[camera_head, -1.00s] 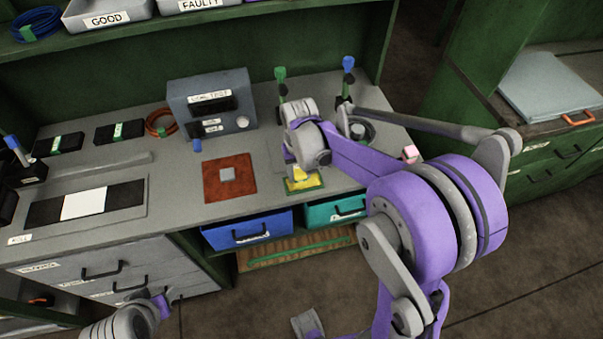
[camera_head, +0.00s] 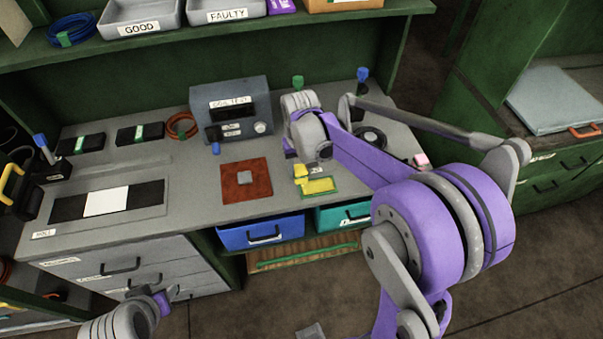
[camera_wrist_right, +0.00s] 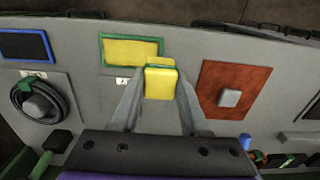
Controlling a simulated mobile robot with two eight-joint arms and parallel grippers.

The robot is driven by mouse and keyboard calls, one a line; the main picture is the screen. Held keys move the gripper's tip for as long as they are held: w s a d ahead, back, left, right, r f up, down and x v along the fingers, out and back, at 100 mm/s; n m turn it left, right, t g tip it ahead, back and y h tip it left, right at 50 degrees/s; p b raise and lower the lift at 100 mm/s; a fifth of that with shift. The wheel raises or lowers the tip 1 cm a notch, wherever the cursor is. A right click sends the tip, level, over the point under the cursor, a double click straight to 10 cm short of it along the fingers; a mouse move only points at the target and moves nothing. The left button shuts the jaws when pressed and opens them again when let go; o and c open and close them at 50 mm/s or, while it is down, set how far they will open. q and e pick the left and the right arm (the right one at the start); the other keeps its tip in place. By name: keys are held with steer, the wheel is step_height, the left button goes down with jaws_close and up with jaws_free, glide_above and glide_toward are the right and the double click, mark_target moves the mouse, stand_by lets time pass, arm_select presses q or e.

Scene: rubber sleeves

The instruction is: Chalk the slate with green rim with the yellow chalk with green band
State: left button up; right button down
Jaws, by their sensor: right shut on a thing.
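The green-rimmed slate (camera_head: 320,187) lies flat on the bench, and its face is covered in yellow; it also shows in the right wrist view (camera_wrist_right: 128,52). My right gripper (camera_wrist_right: 160,90) is shut on the yellow chalk (camera_wrist_right: 160,83), a blocky piece. The chalk also shows in the head view (camera_head: 299,171), at the slate's far left corner. In the wrist view it overlaps the slate's lower right corner; I cannot tell whether they touch.
A brown-red mat (camera_head: 245,188) with a grey block (camera_wrist_right: 229,98) lies beside the slate. A blue-rimmed dark slate (camera_wrist_right: 25,46) and a black coil (camera_wrist_right: 42,102) lie on its other side. A grey test box (camera_head: 230,108) stands behind. Blue (camera_head: 262,231) and teal drawers sit below.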

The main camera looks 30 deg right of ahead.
steer(key=shift+r+p, duration=0.45)
steer(key=shift+r, duration=0.9)
arm_select(q)
steer(key=shift+r, duration=0.9)
